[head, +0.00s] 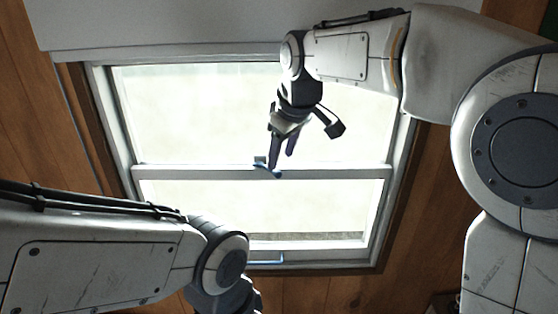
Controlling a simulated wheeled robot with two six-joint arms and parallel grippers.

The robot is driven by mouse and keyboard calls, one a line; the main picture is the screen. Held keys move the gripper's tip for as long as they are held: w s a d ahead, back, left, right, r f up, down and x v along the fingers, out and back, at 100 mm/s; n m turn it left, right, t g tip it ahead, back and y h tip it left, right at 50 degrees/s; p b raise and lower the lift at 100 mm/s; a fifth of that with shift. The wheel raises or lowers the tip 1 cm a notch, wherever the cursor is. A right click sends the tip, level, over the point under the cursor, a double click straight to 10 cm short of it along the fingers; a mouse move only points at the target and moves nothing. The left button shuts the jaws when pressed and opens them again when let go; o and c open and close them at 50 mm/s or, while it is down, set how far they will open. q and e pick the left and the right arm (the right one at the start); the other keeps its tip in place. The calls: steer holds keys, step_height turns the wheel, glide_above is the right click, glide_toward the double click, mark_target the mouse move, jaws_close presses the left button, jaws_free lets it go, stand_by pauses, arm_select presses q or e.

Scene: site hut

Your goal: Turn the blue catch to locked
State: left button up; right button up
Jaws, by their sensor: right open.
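The blue catch (262,163) sits on the middle rail (330,172) of a white-framed sash window. It is small, and its lever position is hard to read because my right gripper partly covers it. My right gripper (282,165) points down at the catch, with its dark fingers apart and their tips at or very near it. I cannot tell whether they touch it. My left arm comes in from the lower left, and its gripper is not visible.
A blue handle (265,262) runs along the bottom rail of the window. Wood panelling (310,292) surrounds the window frame. A pale blind or panel (160,25) covers the top. The glass area around the catch is clear.

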mark_target(277, 171)
steer(key=shift+p+x, duration=0.7)
steer(key=shift+x, duration=1.9)
jaws_close()
steer(key=shift+r, duration=0.1)
